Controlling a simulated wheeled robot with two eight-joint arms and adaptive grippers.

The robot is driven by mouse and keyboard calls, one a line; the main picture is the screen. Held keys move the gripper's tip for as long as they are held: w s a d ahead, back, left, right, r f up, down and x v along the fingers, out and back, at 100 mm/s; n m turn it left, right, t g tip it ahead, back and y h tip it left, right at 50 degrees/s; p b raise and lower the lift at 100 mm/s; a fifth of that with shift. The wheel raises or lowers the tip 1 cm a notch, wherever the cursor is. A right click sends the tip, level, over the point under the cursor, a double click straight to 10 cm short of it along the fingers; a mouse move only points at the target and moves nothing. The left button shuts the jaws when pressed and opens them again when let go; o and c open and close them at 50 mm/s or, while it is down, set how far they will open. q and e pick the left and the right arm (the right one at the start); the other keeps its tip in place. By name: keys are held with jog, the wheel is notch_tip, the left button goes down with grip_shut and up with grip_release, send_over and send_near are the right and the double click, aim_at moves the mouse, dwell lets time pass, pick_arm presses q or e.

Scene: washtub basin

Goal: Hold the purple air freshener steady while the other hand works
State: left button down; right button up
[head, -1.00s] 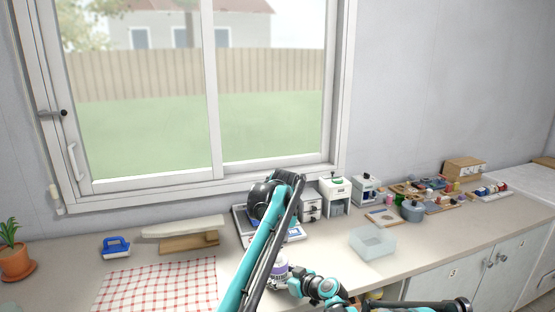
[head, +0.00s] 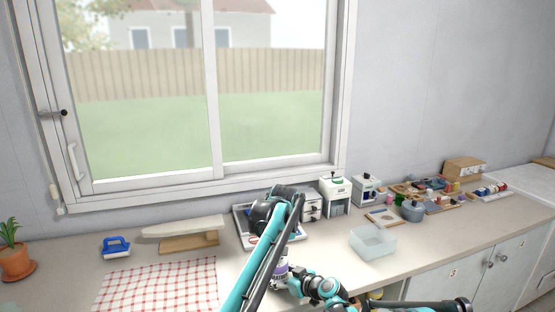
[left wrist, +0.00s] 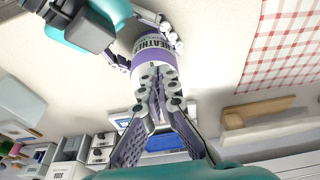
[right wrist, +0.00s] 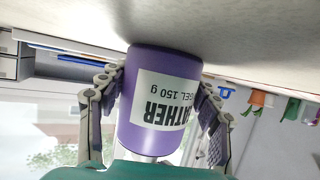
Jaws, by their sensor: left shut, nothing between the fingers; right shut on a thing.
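The purple air freshener (head: 281,271) stands on the counter near its front edge, partly hidden by my arms in the head view. It is a purple cylinder with a white label, also seen in the left wrist view (left wrist: 150,42) and close up in the right wrist view (right wrist: 158,97). My right gripper (right wrist: 160,100) is shut around its sides, one finger on each side. My left gripper (left wrist: 158,88) is shut and empty, its fingertips close to the air freshener's top end. Whether they touch it I cannot tell.
A red checked cloth (head: 160,284) lies left of my arms. A tray (head: 243,232) sits behind my left arm. A clear bin (head: 373,242) stands to the right.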

pick_arm(q)
jog(key=shift+w, duration=0.15)
jog(key=shift+d, duration=0.2)
dwell(0.3)
jog(key=shift+d, duration=0.4)
jog(key=shift+w+d, duration=0.2)
jog(key=shift+d, duration=0.15)
jog(key=shift+w+d, duration=0.1)
jog(key=shift+w, duration=0.05)
